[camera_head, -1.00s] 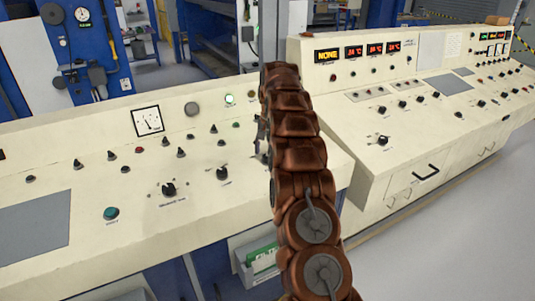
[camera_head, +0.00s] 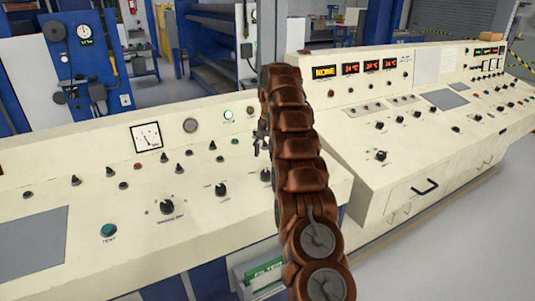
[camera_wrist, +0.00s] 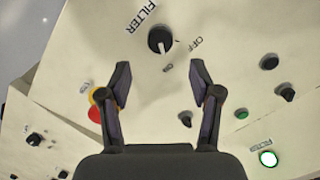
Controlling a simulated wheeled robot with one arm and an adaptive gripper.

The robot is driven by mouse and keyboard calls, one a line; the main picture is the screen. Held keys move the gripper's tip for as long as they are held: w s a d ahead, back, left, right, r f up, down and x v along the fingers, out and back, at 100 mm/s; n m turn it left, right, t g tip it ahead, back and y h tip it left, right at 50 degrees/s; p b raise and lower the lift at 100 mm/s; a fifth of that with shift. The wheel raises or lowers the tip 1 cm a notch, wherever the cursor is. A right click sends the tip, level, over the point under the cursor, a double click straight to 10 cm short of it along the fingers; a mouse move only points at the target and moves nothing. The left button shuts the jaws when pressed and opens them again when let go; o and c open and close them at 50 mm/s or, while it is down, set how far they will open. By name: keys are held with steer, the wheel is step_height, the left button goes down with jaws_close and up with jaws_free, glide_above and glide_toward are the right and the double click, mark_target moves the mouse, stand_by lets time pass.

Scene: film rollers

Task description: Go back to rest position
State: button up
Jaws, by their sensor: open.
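My gripper (camera_wrist: 164,92) is open and empty in the wrist view, its two dark fingers apart above the cream control panel. A black knob (camera_wrist: 160,40) labelled FILTER, with OFF beside it, shows beyond the fingertips. A lit green button (camera_wrist: 268,159) is at the lower right of that view. A red and yellow button (camera_wrist: 97,104) is partly hidden behind the left finger. In the head view my copper arm rises over the near console (camera_head: 100,165). Only a little of the gripper (camera_head: 260,140) shows left of the arm, and its fingertips are unclear.
A second console (camera_head: 440,150) with red displays (camera_head: 350,68) stands at the right. A blue cabinet (camera_head: 85,60) stands at the back left. Open grey floor (camera_head: 480,235) lies at the lower right. A green-labelled holder (camera_head: 262,275) is below the near console.

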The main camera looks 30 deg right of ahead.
steer(key=shift+a, duration=0.15)
steer(key=s+a+r+n+g, duration=0.15)
steer(key=s+a+r, duration=0.25)
steer(key=s+a, duration=0.5)
steer(key=s+a+r+n, duration=0.3)
steer(key=s+a+r, duration=0.1)
steer(key=s+a, duration=0.5)
steer(key=s+a+f+n, duration=0.1)
steer(key=s+a+f, duration=0.2)
steer(key=s, duration=0.7)
steer(key=s+a+f+n, duration=0.2)
steer(key=s+a+f, duration=0.1)
steer(key=s, duration=0.6)
steer(key=s+a+f+n, duration=0.2)
steer(key=s+a+f, duration=0.1)
steer(key=s, duration=0.7)
steer(key=shift+s+a+g+h, duration=0.3)
steer(key=shift+a+g, duration=0.05)
steer(key=shift+a, duration=0.5)
